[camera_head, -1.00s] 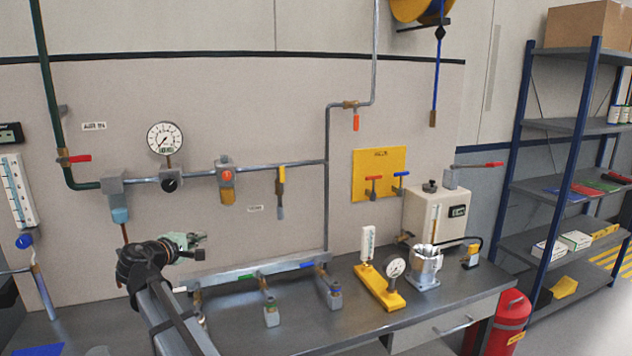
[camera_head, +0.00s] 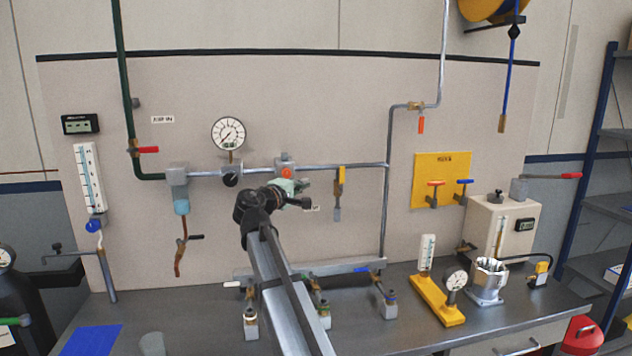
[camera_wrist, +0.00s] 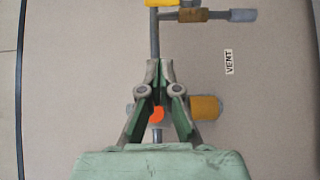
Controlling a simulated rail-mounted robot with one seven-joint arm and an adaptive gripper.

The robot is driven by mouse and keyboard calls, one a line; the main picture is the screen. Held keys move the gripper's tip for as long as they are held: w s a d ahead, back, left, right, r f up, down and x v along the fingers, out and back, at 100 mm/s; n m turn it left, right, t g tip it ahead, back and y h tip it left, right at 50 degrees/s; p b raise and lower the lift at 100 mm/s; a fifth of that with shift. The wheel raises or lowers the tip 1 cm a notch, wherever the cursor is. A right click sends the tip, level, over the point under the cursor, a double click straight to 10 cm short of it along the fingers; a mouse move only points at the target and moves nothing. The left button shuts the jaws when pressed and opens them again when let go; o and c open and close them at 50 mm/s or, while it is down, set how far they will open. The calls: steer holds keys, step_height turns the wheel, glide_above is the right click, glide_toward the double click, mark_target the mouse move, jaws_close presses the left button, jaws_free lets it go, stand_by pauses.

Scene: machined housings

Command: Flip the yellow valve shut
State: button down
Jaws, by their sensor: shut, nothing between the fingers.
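The yellow valve (camera_head: 341,175) hangs below the horizontal pipe on the wall panel, just right of my gripper in the head view. Its yellow lever lies upright along the short vertical branch, above a grey lower end. In the wrist view the yellow valve (camera_wrist: 162,3) is at the top edge, partly cut off, with a brass body and grey end reaching right. My gripper (camera_wrist: 159,68) is shut and empty, its fingertips close together over the pipe, apart from the valve.
The orange-button unit (camera_wrist: 205,108) is behind my fingers. A VENT label (camera_wrist: 228,62) is right of them. A pressure gauge (camera_head: 229,133) is on the pipe to the left. A yellow plate with small valves (camera_head: 441,180) is to the right. A valve manifold stands below on the bench.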

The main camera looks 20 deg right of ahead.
mark_target(341, 180)
steer(key=s+d+p+x, duration=0.1)
steer(key=p+x, duration=0.3)
steer(key=x, duration=0.8)
steer(key=shift+s+d, duration=0.35)
steer(key=shift+s, duration=0.35)
steer(key=shift+a, duration=0.15)
